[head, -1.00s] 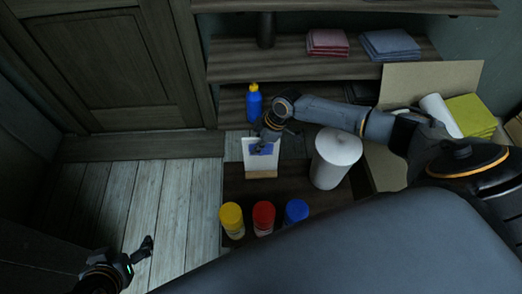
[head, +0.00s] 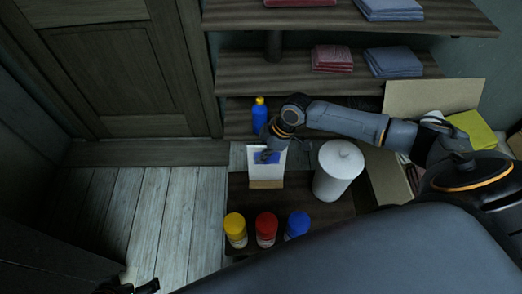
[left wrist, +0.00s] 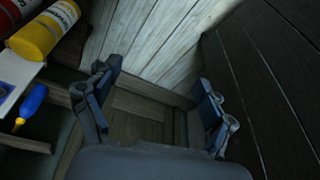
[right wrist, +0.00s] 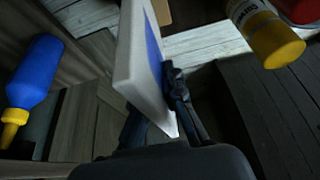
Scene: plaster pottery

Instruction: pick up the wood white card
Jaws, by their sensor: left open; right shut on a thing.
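The wood white card (head: 257,176) is a white panel with a blue patch and a wood-coloured lower edge. It stands upright over the low dark table. My right gripper (head: 273,149) is shut on its upper part. In the right wrist view, the white panel (right wrist: 130,58) runs between the two fingers (right wrist: 155,108), seen nearly edge-on. I cannot tell whether its lower edge touches the table. My left gripper (left wrist: 155,95) is open and empty. In the head view, only a bit of it shows at the bottom edge.
A yellow bottle (head: 235,230), a red bottle (head: 266,229) and a blue bottle (head: 297,225) stand at the table's front. A white lidded canister (head: 337,172) stands right of the card. A blue bottle with a yellow cap (head: 260,117) stands behind it, by the shelves (head: 235,75).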

